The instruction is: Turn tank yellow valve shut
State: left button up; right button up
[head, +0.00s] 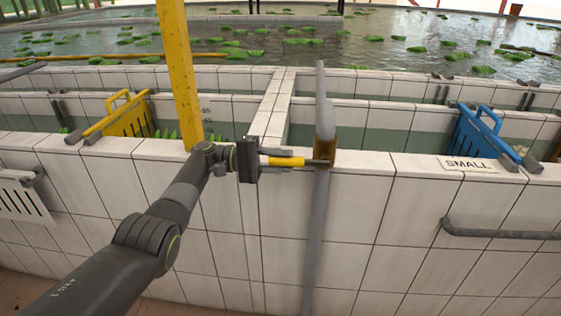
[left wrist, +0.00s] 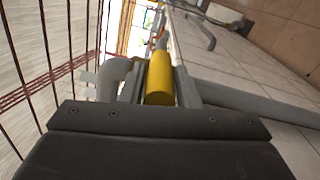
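The yellow valve handle (head: 283,161) lies level in the head view, pointing left from a brass-coloured valve body (head: 325,146) on an upright grey pipe (head: 318,215). The handle lies across the pipe. My left gripper (head: 285,162) reaches it from the left, with its fingers along the handle. In the left wrist view the yellow handle (left wrist: 160,80) sits between the two fingers, which look closed on its sides. The far end of the handle and the valve body are small and partly hidden there. My right gripper is not in view.
A white tiled tank wall (head: 420,215) stands behind the pipe. A yellow post (head: 178,70) rises left of the gripper. A yellow gate (head: 122,115) is at left, a blue gate (head: 477,133) at right near a "SMALL" sign (head: 467,164). A grey rail (head: 495,232) juts out at right.

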pick_arm(q)
jog(key=o, duration=0.3)
jog(key=shift+w+f, duration=0.1)
jog(key=shift+a, duration=0.1)
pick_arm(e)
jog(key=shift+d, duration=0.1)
pick_arm(q)
jog(key=shift+a, duration=0.35)
pick_arm(e)
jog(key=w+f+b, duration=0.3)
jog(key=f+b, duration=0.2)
jog(key=b, duration=0.2)
pick_arm(q)
jog(key=shift+w+a+f+b, duration=0.15)
jog(key=shift+a+b, duration=0.7)
jog(key=shift+a, duration=1.9)
jog(key=shift+w+a+r+b, duration=0.1)
jog(key=shift+w+a+b, duration=0.45)
jog(key=shift+a, duration=2.2)
jog(key=shift+s+a+f+b, duration=0.1)
jog(key=shift+a+b, duration=1)
jog(key=shift+a, duration=1.65)
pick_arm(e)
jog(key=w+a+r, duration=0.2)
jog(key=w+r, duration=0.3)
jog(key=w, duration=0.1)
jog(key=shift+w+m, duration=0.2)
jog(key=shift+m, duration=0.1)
